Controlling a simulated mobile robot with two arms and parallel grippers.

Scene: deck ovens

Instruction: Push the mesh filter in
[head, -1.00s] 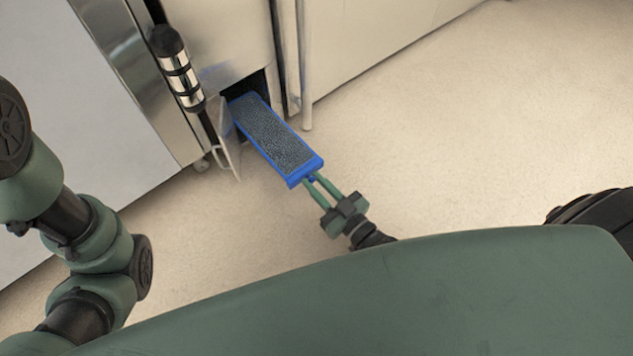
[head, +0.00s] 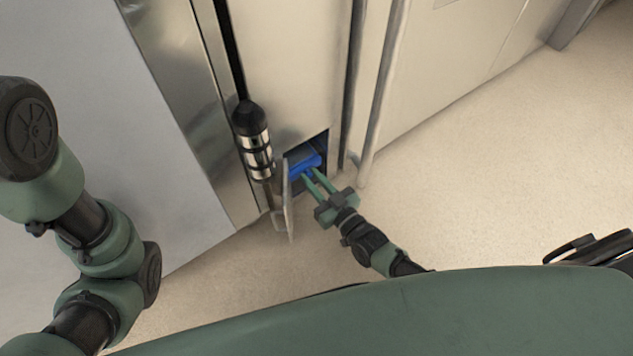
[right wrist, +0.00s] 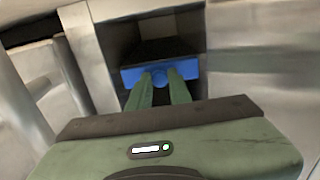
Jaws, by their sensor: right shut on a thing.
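The mesh filter (head: 303,163) has a blue frame and sits mostly inside a dark square opening low in the oven front. Only its blue front end shows at the mouth of the opening. In the right wrist view the filter's blue front edge (right wrist: 190,72) spans the opening, with its dark top behind it. My right gripper (head: 311,175) is shut on a small blue knob at the middle of that edge, as the right wrist view (right wrist: 161,78) shows. The filter's far part is hidden inside. My left arm shows at the left, but its gripper is out of view.
A small hinged door (head: 288,200) stands open at the left of the opening. A black and chrome cylindrical handle (head: 253,140) stands just above it. A vertical pipe (head: 382,95) runs at the right. The floor (head: 500,180) to the right is clear.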

